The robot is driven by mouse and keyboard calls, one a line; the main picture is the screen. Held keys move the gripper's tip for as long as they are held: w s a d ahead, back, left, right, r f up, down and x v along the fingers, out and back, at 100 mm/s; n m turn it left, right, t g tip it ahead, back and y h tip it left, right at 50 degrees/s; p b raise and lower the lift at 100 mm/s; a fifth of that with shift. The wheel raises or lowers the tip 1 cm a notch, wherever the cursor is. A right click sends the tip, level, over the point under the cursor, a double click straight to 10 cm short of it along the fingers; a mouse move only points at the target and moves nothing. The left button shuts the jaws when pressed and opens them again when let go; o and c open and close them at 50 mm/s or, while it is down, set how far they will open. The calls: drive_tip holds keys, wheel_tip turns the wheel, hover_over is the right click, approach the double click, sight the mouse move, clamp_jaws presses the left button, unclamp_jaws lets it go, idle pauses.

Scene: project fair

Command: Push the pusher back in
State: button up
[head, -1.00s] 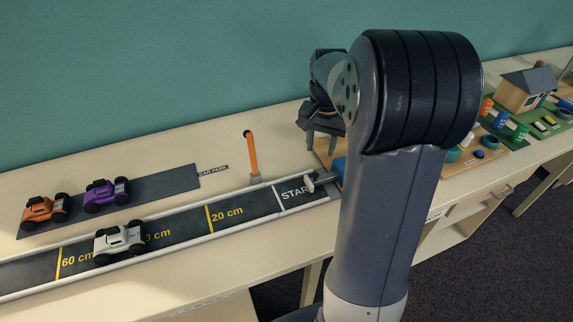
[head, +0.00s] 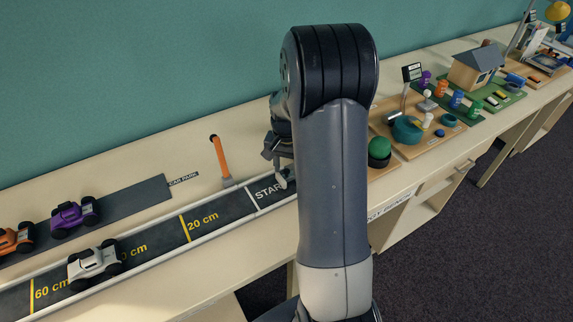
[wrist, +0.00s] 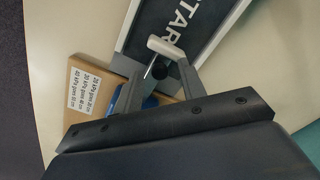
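The pusher (head: 282,182) has a pale, blunt head and sits at the START end of the dark track (head: 230,208). In the wrist view, its pale head (wrist: 167,48) lies over the track by the START lettering. A thin rod runs from it towards the blue launcher part (wrist: 135,103) on a wooden block. My gripper (head: 276,150) is just above the pusher. In the wrist view, my gripper (wrist: 157,82) is open, with its fingers on either side of the rod and a dark round knob. I cannot tell whether it touches the pusher. My arm hides the launcher in the head view.
An orange-handled lever (head: 220,158) stands behind the track. A white car (head: 95,262) is on the track; purple (head: 73,217) and orange (head: 15,239) cars stand on the car park strip. A labelled wooden block (wrist: 88,90) is beside the track. Other exhibits stand right.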

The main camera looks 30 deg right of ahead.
drive_tip(key=shift+c, duration=0.3)
clamp_jaws()
idle(0.3)
